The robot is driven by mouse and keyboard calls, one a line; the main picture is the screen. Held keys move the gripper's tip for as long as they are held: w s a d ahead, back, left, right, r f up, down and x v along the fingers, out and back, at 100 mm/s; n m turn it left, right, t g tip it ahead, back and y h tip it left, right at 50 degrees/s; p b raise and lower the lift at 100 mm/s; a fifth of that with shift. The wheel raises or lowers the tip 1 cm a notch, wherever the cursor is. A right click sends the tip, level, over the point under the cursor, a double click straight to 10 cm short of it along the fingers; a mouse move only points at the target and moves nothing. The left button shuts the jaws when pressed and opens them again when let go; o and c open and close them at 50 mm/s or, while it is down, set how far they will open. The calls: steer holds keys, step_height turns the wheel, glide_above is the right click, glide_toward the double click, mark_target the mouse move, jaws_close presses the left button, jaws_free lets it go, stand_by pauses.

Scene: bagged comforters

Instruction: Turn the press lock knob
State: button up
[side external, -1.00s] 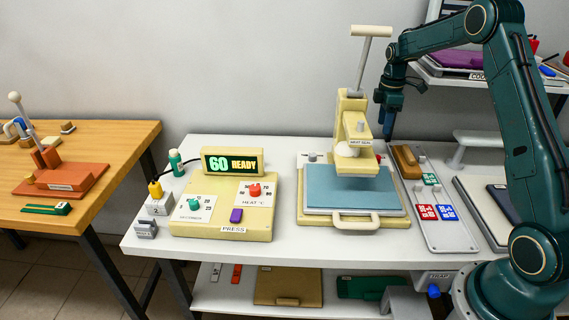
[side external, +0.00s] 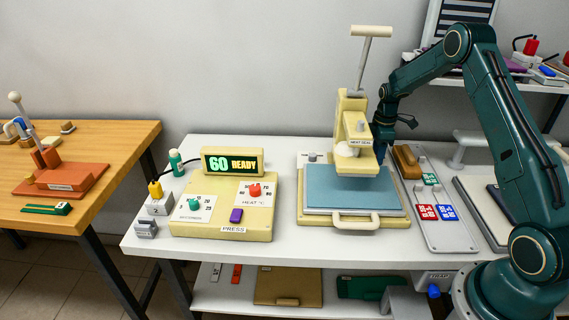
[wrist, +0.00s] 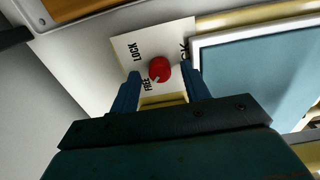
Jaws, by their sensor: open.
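The press lock knob (wrist: 160,68) is round and red, on a cream plate (wrist: 125,45) marked LOCK and FREE, in the wrist view. Its pale pointer mark faces the FREE label. My gripper (wrist: 162,87) is open, its two blue fingers either side of the knob's near edge with gaps showing; I cannot tell their height over it. In the side view my gripper (side external: 381,142) is low at the right of the heat press (side external: 351,110), partly behind its head. The knob is hidden there.
The press's blue pad (side external: 350,186) lies left of my gripper in the side view. A tray (side external: 449,236) with a brown block (side external: 405,161) and red and blue tags stands close on the right. The control box (side external: 222,205) reads 60 READY.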

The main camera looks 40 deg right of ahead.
steer(key=shift+f, duration=0.25)
steer(key=c, duration=1)
